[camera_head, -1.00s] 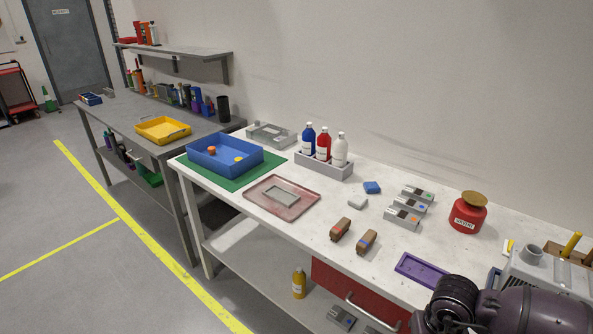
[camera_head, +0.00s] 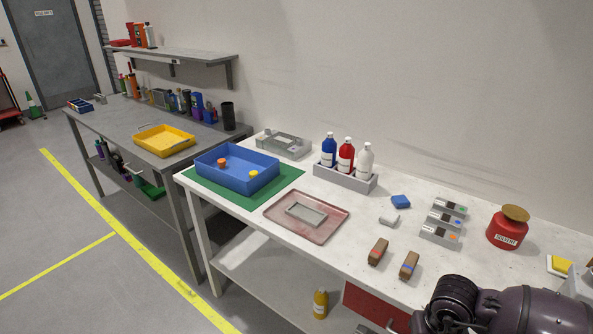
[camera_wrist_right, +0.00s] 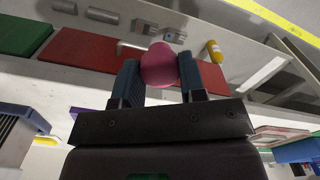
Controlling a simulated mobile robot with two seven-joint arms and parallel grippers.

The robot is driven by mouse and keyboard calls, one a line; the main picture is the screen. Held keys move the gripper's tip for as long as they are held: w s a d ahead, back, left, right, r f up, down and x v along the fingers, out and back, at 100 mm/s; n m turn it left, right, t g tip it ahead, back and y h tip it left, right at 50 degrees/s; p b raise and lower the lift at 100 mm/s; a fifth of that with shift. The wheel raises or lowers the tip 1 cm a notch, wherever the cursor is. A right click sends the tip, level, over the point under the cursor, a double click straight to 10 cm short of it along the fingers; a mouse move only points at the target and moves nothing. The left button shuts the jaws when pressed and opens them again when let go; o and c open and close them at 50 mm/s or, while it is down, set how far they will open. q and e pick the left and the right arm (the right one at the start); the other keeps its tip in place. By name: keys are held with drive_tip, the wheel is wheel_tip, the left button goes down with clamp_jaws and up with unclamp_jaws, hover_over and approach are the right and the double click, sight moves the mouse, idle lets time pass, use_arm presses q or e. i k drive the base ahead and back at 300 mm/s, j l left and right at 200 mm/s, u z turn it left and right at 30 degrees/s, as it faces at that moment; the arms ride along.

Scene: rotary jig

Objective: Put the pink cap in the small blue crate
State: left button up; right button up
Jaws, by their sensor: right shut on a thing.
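My right gripper (camera_wrist_right: 160,82) is shut on a pink cap (camera_wrist_right: 159,64), which sits between the two fingertips in the right wrist view. In the head view only part of my right arm shows at the bottom right; its gripper and the cap are out of frame. A blue crate (camera_head: 209,177) stands on a green mat at the left end of the white bench. An orange cap (camera_head: 222,162) and a yellow cap (camera_head: 253,174) lie inside it, with bare floor around them. My left gripper is in neither view.
A pinkish tray (camera_head: 282,228) with a grey plate lies right of the crate. A grey rack (camera_head: 345,182) of three bottles stands behind. Brown blocks (camera_head: 378,252), grey boxes and a red solvent can (camera_head: 508,227) lie further right. A yellow tray (camera_head: 180,149) is on the grey bench.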

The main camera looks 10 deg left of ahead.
sight(238, 173)
drive_tip(key=i+j, duration=0.15)
drive_tip(key=j, duration=0.3)
drive_tip(key=i+j+z, duration=0.1)
drive_tip(key=j, duration=0.4)
drive_tip(key=i+j, duration=0.2)
drive_tip(key=j, duration=0.25)
drive_tip(key=i+j+z, duration=0.15)
drive_tip(key=j, duration=0.35)
drive_tip(key=i+j, duration=0.1)
drive_tip(key=j, duration=0.4)
drive_tip(key=i+j+z, duration=0.1)
drive_tip(key=j, duration=0.4)
drive_tip(key=i+j, duration=0.15)
drive_tip(key=j, duration=0.3)
drive_tip(key=i+j, duration=0.1)
drive_tip(key=j, duration=0.35)
drive_tip(key=i+j+z, duration=0.1)
drive_tip(key=j, duration=0.35)
drive_tip(key=i+j, duration=0.15)
drive_tip(key=j, duration=0.3)
